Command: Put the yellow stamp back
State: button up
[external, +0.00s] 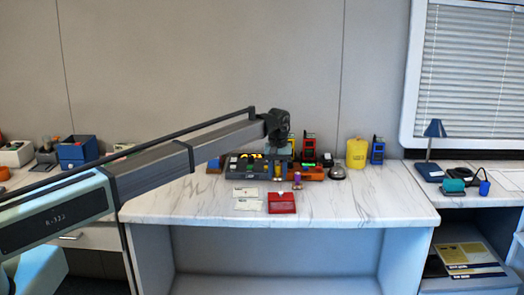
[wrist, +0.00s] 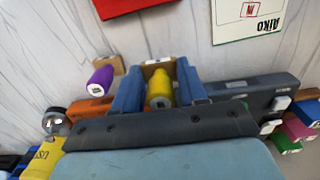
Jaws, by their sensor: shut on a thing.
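In the external view the yellow stamp (external: 278,171) shows as a small patch under my gripper (external: 279,158), at the front of the stamp racks. The orange rack (wrist: 88,108) lies to the left of the fingers in the wrist view and the dark grey rack (wrist: 252,87) to the right. The rack area behind the gripper is hidden by the gripper body.
A purple stamp (wrist: 101,80) stands close beside the left finger. A red pad (external: 282,202) and white papers (external: 248,198) lie in front on the marble counter (external: 350,205). A bell (external: 338,172) and yellow container (external: 356,153) stand right. The counter's front right is clear.

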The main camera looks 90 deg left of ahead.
aim_at(278, 174)
jog(key=shift+f, duration=1.5)
jog(key=shift+f, duration=0.15)
jog(key=o, duration=0.8)
jog(key=shift+o, duration=0.2)
notch_tip(278, 174, up, 12)
jog(key=shift+r, duration=0.2)
